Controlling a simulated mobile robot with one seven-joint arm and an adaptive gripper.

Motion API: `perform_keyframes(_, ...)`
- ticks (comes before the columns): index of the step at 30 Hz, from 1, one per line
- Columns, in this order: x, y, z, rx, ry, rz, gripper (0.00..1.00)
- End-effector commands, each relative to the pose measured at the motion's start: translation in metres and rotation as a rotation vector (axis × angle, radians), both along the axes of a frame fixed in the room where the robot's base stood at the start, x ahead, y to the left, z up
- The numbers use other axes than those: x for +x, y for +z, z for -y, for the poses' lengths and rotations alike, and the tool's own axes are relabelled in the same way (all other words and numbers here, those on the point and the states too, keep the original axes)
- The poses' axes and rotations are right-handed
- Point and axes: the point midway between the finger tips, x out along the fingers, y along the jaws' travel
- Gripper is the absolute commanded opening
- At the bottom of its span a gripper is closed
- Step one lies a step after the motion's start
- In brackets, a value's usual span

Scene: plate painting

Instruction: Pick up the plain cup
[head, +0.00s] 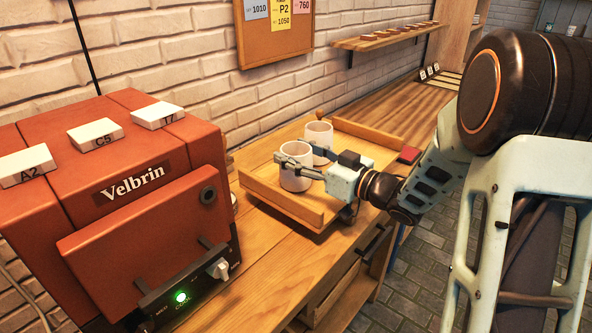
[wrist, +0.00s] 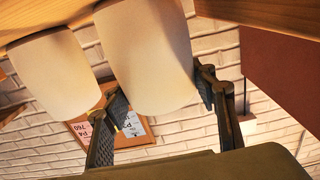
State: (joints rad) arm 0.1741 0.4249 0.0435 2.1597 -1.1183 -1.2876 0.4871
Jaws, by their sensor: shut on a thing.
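Two whitish cups without visible markings stand in the wooden tray (head: 313,217) in the head view. My gripper (head: 302,163) is shut on the nearer cup (head: 296,183), with one finger on each side of it. In the wrist view this held cup (wrist: 143,50) sits between my two fingers (wrist: 162,95). The other cup (head: 318,132) is just behind it and partly hidden by the held cup and my gripper. It also shows in the wrist view (wrist: 52,75), to the left of the held cup and close to my left finger. I cannot tell whether the held cup touches the tray floor.
A red-brown Velbrin machine (head: 120,185) with a green light fills the left. The tray's raised sides (head: 368,134) surround the cups. A small red item (head: 409,155) lies right of the tray.

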Motion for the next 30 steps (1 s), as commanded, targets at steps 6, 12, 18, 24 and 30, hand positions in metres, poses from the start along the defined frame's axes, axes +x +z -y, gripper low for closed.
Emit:
perform_keyframes(6, 0.000, 0.001, 0.000, 0.001, 0.000, 0.002, 0.19)
perform_keyframes(12, 0.000, 0.002, 0.000, 0.001, 0.000, 0.002, 0.19)
perform_keyframes(18, 0.000, 0.014, 0.000, 0.000, 0.000, 0.003, 0.19)
perform_keyframes(24, 0.000, 0.039, 0.000, 0.000, 0.001, 0.002, 0.19)
perform_keyframes(30, -0.035, 0.083, -0.005, 0.001, 0.000, 0.004, 0.19)
